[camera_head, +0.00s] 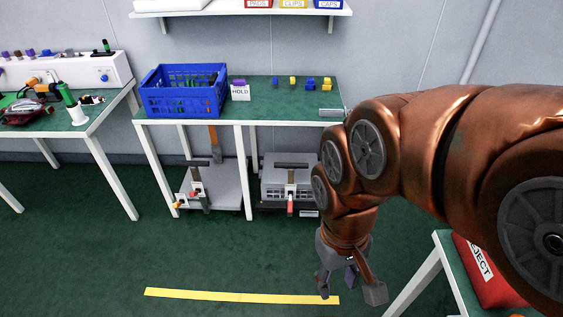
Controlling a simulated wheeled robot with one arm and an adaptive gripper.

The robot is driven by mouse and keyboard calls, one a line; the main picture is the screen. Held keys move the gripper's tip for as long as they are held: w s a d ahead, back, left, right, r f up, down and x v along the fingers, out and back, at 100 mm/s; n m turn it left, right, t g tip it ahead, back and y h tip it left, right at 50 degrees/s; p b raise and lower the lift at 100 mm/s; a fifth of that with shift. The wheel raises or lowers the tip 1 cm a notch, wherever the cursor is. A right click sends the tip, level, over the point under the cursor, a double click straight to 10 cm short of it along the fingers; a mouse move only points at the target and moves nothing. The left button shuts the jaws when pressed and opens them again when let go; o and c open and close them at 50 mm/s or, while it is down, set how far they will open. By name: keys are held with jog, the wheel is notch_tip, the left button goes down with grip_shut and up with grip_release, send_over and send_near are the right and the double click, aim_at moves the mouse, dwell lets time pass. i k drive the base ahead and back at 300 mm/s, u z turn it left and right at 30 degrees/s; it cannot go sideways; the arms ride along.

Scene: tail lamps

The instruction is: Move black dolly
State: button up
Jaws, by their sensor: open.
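My gripper (350,290) hangs fingers-down over the green floor at the lower right, open, with no object visible between its fingers. I cannot clearly pick out a black dolly. Two low grey units stand on the floor under the middle table. The left unit (228,186) has a flat grey top, a dark upright bar and small red and yellow parts at its front. The right unit (270,186) is box-like, with a dark crossbar and a red grip; my arm is close to its right side in the picture. Both are well behind my gripper.
The middle table (290,93) carries a blue crate (184,90), a HOLD sign (240,91) and several small blocks. Its white legs flank the grey units. A yellow floor strip (240,296) lies in front. A red REJECT bin (485,270) stands right. The floor left of my gripper is clear.

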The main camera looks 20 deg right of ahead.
aim_at(305, 209)
jog(key=u, duration=0.55)
jog(key=i, duration=1.05)
